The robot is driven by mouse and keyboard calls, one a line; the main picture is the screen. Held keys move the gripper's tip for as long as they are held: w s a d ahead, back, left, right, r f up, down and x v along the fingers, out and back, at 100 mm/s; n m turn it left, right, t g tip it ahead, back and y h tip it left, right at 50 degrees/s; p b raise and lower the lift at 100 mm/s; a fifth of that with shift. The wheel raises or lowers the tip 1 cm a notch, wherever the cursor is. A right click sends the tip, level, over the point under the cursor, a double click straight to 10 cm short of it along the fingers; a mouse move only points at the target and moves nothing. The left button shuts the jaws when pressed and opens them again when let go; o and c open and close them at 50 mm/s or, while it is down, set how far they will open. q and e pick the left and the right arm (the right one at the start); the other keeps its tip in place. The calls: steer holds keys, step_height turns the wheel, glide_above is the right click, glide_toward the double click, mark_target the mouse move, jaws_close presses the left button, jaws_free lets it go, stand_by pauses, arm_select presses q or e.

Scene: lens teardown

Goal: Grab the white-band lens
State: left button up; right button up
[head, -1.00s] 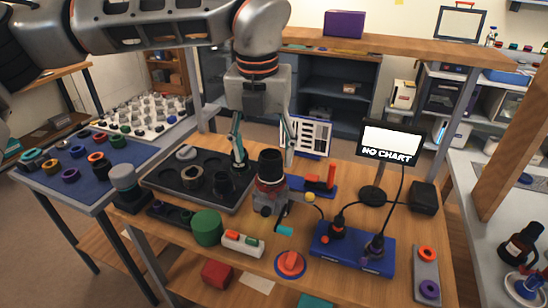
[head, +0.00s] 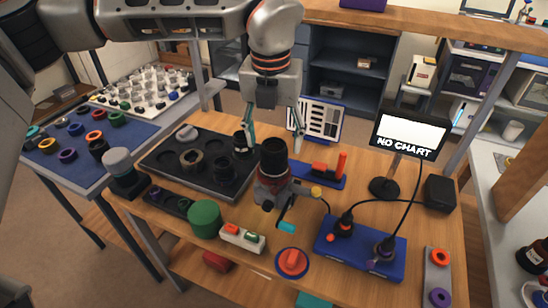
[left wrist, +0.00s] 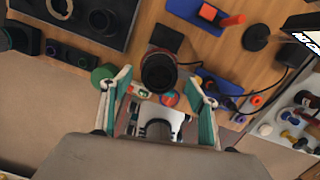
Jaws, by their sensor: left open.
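My left gripper (head: 272,138) is open and empty, pointing down over the bench. A tall black lens (head: 274,157) stands in a grey and red holder (head: 270,191) just below and in front of it. In the left wrist view, this lens (left wrist: 158,72) shows end-on between and beyond the open fingers (left wrist: 160,92), with no clear contact. Other dark lens pieces stand on the black tray (head: 160,160), including one (head: 223,168) near its front right and one (head: 242,146) beside the left finger. I cannot make out a white band on any lens. My right gripper is not in view.
A green cylinder (head: 205,219), a blue box with cables (head: 360,255), and a "NO CHART" screen (head: 408,137) surround the holder. A side table with rings (head: 70,170) stands left. Some bare wood shows at the front right.

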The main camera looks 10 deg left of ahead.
arm_select(q)
steer(key=f, duration=0.2)
steer(key=shift+w+f, duration=0.2)
steer(key=shift+f, duration=0.1)
steer(key=shift+r, duration=0.1)
steer(key=c, duration=1.4)
steer(key=shift+c, duration=0.2)
